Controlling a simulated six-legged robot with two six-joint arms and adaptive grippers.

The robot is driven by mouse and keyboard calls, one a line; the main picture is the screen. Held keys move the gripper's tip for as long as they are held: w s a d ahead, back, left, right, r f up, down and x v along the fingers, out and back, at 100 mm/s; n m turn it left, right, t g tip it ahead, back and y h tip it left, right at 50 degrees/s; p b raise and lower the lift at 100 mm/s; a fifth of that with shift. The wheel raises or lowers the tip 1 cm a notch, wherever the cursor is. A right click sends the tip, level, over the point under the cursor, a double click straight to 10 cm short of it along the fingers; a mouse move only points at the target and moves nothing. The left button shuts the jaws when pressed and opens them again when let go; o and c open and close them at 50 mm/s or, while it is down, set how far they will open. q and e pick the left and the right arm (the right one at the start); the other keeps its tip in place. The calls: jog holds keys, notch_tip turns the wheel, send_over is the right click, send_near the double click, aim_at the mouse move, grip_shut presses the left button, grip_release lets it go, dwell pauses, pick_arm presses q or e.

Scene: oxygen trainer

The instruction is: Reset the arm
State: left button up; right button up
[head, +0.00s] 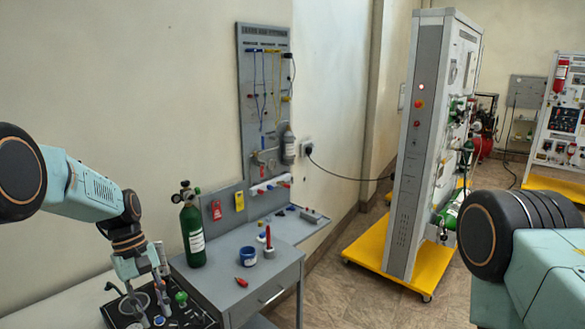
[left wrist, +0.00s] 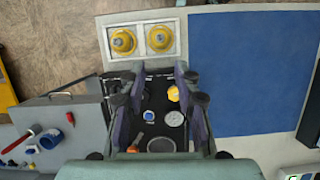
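My left gripper (head: 153,300) hangs from my left arm at the lower left of the head view, pointing down over a black tray (head: 112,306). In the left wrist view its two fingers (left wrist: 157,85) stand wide apart, with nothing held between them. Below and between the fingers, the black tray (left wrist: 152,108) holds a yellow part (left wrist: 173,93), a round grey part (left wrist: 174,119) and an orange-red piece (left wrist: 134,147). How high the fingers are above the tray is hard to tell. My right arm shows at the right edge of the head view; its gripper is out of frame.
A tall grey panel (head: 405,190) stands on a yellow base (head: 362,254). The left wrist view shows a blue mat (left wrist: 250,70) and two yellow domes.

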pick_arm(q)
jog(key=s+d+f+m, duration=0.1)
jog(key=s+f, duration=0.2)
jog(key=f, duration=0.2)
jog(key=s+d+f+m+y, duration=0.1)
jog(key=s+f, duration=0.3)
jog(key=f, duration=0.2)
jog(key=s+d+f+m, duration=0.1)
jog(key=s+d+f, duration=0.1)
jog(key=s+f, duration=0.2)
jog(key=shift+s+f+t+y, duration=0.15)
jog(key=shift+f+t+y, duration=0.25)
jog(key=shift+f, duration=0.45)
jog(key=s+d+f+m+t+y, duration=0.1)
jog(key=s+m, duration=0.2)
jog(key=s, duration=0.9)
jog(key=s+d+m+t, duration=0.1)
jog(key=s+d+m, duration=0.15)
jog(key=s, duration=0.95)
notch_tip(320, 180, down, 25)
jog(key=b, duration=2.5)
jog(key=shift+a+r, duration=0.15)
jog(key=shift+a, duration=0.3)
pick_arm(e)
notch_tip(320, 180, down, 25)
jog(key=w, duration=0.1)
jog(key=shift+d, duration=0.15)
